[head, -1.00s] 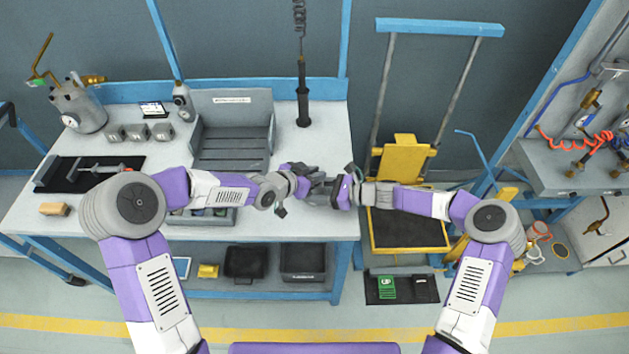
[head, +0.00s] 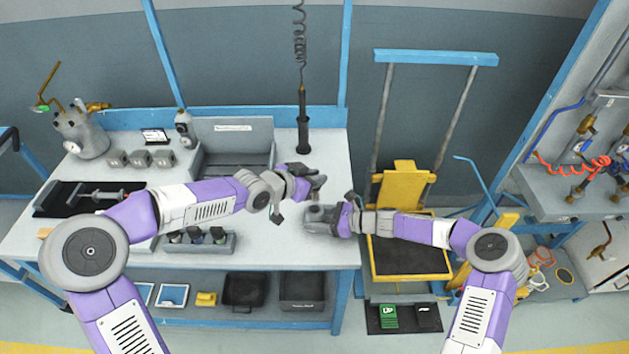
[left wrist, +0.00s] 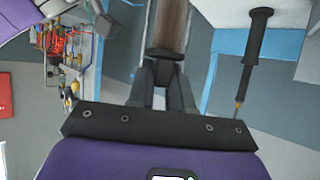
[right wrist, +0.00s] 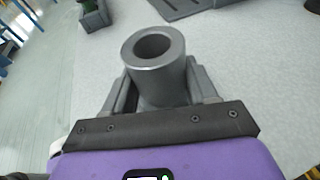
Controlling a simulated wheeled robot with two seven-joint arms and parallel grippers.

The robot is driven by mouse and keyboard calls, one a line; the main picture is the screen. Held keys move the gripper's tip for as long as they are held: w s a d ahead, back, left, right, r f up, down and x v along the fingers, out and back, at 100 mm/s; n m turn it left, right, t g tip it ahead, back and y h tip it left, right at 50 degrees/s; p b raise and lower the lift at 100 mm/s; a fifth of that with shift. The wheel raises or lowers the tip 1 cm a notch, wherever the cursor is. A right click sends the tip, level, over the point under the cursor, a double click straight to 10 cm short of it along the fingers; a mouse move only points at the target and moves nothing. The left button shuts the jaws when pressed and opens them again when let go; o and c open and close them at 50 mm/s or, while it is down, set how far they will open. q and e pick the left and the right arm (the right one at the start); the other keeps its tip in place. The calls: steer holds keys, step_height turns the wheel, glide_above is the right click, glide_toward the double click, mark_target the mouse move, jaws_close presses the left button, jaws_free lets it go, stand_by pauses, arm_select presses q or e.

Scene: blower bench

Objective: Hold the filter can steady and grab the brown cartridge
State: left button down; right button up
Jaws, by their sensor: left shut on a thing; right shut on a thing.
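The filter can (right wrist: 155,80) is a grey cylinder with an open, empty-looking bore in the right wrist view. My right gripper (right wrist: 160,95) is shut around its sides. In the head view the can (head: 316,213) shows over the right front of the bench, with my right gripper (head: 334,216) at its right. The brown cartridge (left wrist: 168,25) is between the fingers of my left gripper (left wrist: 165,60), which is shut on it, apart from the can. In the head view my left gripper (head: 312,178) is above and behind the can; the cartridge is hard to make out there.
A black tool (head: 303,122) hangs on a coiled cord behind the grippers. A grey bin (head: 233,135) and a rack (head: 190,242) with several small items stand left of them. A yellow cart (head: 403,185) is right of the bench. The bench's right front is mostly clear.

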steer(key=shift+s+d+f, duration=0.1)
steer(key=shift+d+f, duration=0.05)
steer(key=shift+f, duration=0.25)
steer(key=o, duration=0.8)
arm_select(q)
steer(key=shift+w+f, duration=0.1)
arm_select(e)
steer(key=shift+o, duration=0.4)
steer(key=shift+r, duration=0.2)
steer(key=v, duration=1.1)
steer(key=shift+s+d+r, duration=0.1)
steer(key=shift+d, duration=0.25)
